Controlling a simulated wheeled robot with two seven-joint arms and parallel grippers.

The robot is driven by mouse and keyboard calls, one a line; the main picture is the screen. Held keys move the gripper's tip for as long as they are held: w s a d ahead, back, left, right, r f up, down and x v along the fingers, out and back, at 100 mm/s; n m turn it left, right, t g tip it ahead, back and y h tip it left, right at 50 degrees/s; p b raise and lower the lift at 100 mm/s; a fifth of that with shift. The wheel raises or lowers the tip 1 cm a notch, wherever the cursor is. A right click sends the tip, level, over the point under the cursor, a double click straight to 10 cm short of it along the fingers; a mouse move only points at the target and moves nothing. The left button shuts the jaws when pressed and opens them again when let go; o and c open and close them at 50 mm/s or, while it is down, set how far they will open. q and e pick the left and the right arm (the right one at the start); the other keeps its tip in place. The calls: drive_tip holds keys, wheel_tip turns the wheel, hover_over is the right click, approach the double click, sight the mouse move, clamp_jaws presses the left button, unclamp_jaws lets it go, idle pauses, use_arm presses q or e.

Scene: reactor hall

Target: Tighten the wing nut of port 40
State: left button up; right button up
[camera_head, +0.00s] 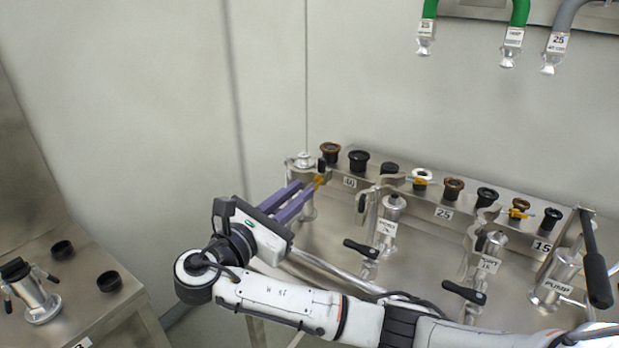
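My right gripper (309,186) has two purple fingers with a visible gap between them. Its fingertips are at the left end of the port panel (398,193), by an orange-yellow wing nut (320,180). The wing nut sits at the tip of the nearer finger; I cannot tell whether they touch. A small label (349,183) beside it is too blurred to read surely as 40. The fingers partly hide the fitting below the wing nut. My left gripper is not in view.
Black and brown caps (359,160) line the panel top. Valves with black levers (361,248) and a pump handle (597,279) stand in front. Hoses (519,14) hang at the upper right. A steel bench (70,315) with black rings stands at left.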

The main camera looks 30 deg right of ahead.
sight(316, 179)
drive_tip(key=x, duration=0.4)
drive_tip(key=shift+w+d, duration=0.1)
drive_tip(key=shift+d, duration=0.15)
drive_tip(key=shift+w+d, duration=0.25)
drive_tip(key=shift+d, duration=0.25)
drive_tip(key=shift+w+d, duration=0.1)
clamp_jaws()
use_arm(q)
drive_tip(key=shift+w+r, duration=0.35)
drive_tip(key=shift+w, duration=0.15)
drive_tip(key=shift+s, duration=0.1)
use_arm(e)
drive_tip(key=shift+f, duration=0.1)
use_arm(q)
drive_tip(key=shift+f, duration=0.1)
use_arm(e)
drive_tip(key=shift+m, duration=0.3)
